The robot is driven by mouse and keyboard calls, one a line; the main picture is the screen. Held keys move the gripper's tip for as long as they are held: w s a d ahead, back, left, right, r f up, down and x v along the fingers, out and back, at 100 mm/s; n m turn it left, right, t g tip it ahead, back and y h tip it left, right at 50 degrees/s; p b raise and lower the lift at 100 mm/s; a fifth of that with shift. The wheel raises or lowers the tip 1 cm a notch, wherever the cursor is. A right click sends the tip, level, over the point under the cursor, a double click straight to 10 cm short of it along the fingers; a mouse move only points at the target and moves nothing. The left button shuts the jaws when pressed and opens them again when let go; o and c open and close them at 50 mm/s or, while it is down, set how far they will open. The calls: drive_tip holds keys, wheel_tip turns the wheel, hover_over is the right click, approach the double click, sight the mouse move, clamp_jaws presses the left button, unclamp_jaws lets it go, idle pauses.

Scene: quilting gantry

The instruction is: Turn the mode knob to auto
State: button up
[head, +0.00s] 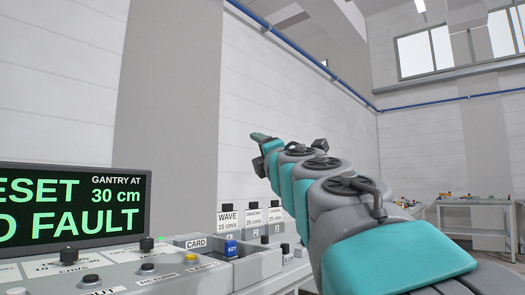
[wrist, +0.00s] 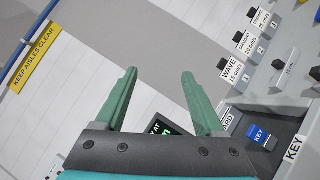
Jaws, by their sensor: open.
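No knob in view carries a readable mode or auto label, so I cannot tell which is the mode knob. One black knob (head: 147,244) stands on the grey control panel (head: 120,270) in the head view, and another black knob (head: 69,257) is to its left. My gripper (head: 258,138) is raised above and behind the panel, away from the knobs. In the wrist view my gripper (wrist: 159,76) has its two green fingers spread wide with nothing between them. Part of the panel is cut off by the frame edges.
A dark display (head: 75,207) reads "GANTRY AT 30 cm" and part of "FAULT". Buttons line the panel front. A wall (head: 165,100) stands behind; a table (head: 475,205) is far right.

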drive_tip(key=shift+d, duration=0.15)
idle(0.3)
drive_tip(key=w+a+n+g+y+p, duration=0.2)
drive_tip(key=a+n+g+y, duration=0.15)
drive_tip(key=a+n, duration=0.45)
drive_tip(key=w+a+f+n+g+y+p, duration=0.1)
drive_tip(key=a+f+n+g+y+p, duration=0.1)
drive_tip(key=a+f+n+g, duration=0.7)
drive_tip(key=n, duration=0.4)
approach(148, 239)
drive_tip(key=shift+w+a+g+h+p, duration=0.15)
drive_tip(key=shift+w+a+h+p, duration=0.1)
drive_tip(key=shift+w+a, duration=0.25)
drive_tip(key=shift+w+a+g+h+p, duration=0.1)
drive_tip(key=shift+w+a+p, duration=0.2)
drive_tip(key=shift+a, duration=0.4)
drive_tip(key=shift+w+a+f, duration=0.1)
drive_tip(key=shift+a+f, duration=0.1)
drive_tip(key=shift+f, duration=0.05)
drive_tip(key=p+x, duration=0.1)
drive_tip(key=x, duration=0.4)
drive_tip(key=shift+w+a+p, duration=0.1)
drive_tip(key=shift+a+p, duration=0.05)
drive_tip(key=shift+p, duration=0.15)
drive_tip(key=shift+x, duration=0.9)
